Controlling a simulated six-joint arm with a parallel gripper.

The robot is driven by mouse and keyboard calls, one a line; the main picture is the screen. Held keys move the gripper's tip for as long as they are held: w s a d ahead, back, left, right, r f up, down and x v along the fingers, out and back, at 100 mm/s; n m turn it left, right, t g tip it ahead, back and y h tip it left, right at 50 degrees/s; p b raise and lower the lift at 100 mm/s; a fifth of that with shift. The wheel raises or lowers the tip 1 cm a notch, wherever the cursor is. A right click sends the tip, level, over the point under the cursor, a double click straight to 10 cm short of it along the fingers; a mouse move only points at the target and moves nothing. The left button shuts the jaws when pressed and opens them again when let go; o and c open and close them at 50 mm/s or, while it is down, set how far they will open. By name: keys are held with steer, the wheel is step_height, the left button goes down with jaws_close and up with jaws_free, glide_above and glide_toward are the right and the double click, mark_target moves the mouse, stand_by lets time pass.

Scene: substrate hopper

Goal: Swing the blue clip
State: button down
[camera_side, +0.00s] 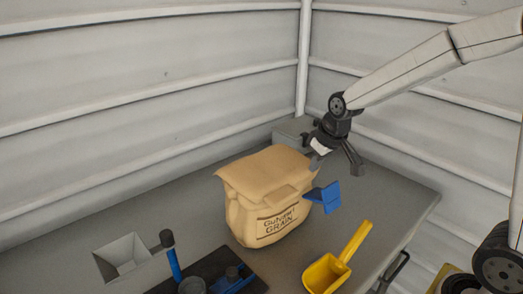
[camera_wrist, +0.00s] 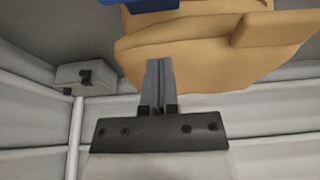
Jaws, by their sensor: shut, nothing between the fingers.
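The blue clip (camera_side: 324,197) sits at the upper right side of the tan grain bag (camera_side: 268,195), sticking out to the right. A part of the clip (camera_wrist: 150,4) shows at the top edge of the wrist view, against the bag (camera_wrist: 210,45). My gripper (camera_side: 314,163) is above and behind the clip, close to the bag's top right corner, and apart from the clip. In the wrist view its two grey fingers (camera_wrist: 158,68) are together with nothing between them. Whether the fingertips touch the bag cannot be told.
A yellow scoop (camera_side: 330,270) lies at the table's front right. A grey box (camera_side: 291,131) stands behind the bag.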

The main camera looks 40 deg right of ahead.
steer(key=s+r, duration=0.3)
steer(key=s, duration=0.5)
steer(key=shift+s+r, duration=0.2)
steer(key=shift+s, duration=0.2)
stand_by(0.4)
steer(key=shift+a, duration=0.1)
steer(key=s+a+f, duration=0.1)
steer(key=a+f, duration=0.1)
steer(key=f, duration=0.3)
steer(key=s+a+f+g, duration=0.1)
steer(key=s+a+f, duration=0.1)
steer(key=f, duration=0.4)
steer(key=shift+s, duration=0.3)
steer(key=c, duration=1.3)
jaws_free()
